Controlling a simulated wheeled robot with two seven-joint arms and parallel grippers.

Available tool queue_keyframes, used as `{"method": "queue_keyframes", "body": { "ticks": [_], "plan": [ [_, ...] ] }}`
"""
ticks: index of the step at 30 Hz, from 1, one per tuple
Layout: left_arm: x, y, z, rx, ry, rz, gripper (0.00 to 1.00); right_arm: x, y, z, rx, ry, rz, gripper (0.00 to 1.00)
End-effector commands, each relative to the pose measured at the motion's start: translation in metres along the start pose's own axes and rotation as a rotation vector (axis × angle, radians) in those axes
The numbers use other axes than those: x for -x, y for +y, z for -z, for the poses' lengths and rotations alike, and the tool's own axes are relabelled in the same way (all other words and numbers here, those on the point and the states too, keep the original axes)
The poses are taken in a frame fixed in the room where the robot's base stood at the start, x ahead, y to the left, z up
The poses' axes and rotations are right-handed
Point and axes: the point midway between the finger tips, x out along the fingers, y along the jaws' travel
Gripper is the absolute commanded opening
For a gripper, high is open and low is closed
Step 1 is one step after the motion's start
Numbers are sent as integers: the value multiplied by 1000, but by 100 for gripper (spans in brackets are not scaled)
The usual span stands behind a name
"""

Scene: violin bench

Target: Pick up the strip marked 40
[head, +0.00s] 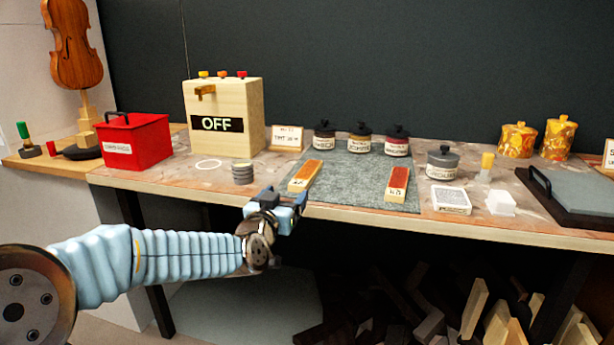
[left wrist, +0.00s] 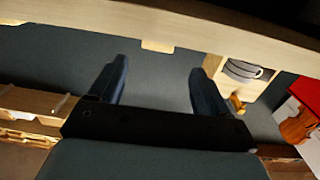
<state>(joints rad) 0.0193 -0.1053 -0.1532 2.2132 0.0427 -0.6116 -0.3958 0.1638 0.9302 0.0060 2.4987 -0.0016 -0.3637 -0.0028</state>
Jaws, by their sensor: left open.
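Two flat strips with orange-red tops and pale labelled ends lie on the grey felt mat (head: 346,172). The left strip (head: 306,174) is near the mat's left edge and the right strip (head: 397,182) is near its right edge. The labels are too small to read for sure, so I cannot tell which is marked 40. My left gripper (head: 286,194) is open and empty at the bench's front edge, just before the left strip. In the left wrist view its two fingers (left wrist: 157,88) stand wide apart with nothing between them. My right gripper is not in view.
A ringed grey cylinder (head: 243,173) stands left of the gripper. A red box (head: 134,140) is at left. A white card box (head: 450,199) lies right of the mat.

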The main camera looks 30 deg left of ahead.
Motion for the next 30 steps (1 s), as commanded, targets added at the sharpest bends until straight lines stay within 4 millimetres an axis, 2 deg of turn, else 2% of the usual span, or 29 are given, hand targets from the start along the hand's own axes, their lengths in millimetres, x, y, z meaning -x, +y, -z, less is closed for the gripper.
{"method": "queue_keyframes", "body": {
  "ticks": [3, 8, 15, 24, 30],
  "plan": [
    [-15, 0, 0, -2, 0, 0, 78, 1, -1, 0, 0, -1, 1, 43],
    [-28, 2, -2, 0, -2, -1, 78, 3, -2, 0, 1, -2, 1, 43],
    [-65, 5, -6, -1, -1, 0, 78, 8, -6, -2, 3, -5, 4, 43],
    [-71, 5, -6, 0, -1, -1, 78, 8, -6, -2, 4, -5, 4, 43],
    [-71, 5, -6, 0, -1, -1, 47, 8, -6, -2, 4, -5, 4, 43]
  ]
}}
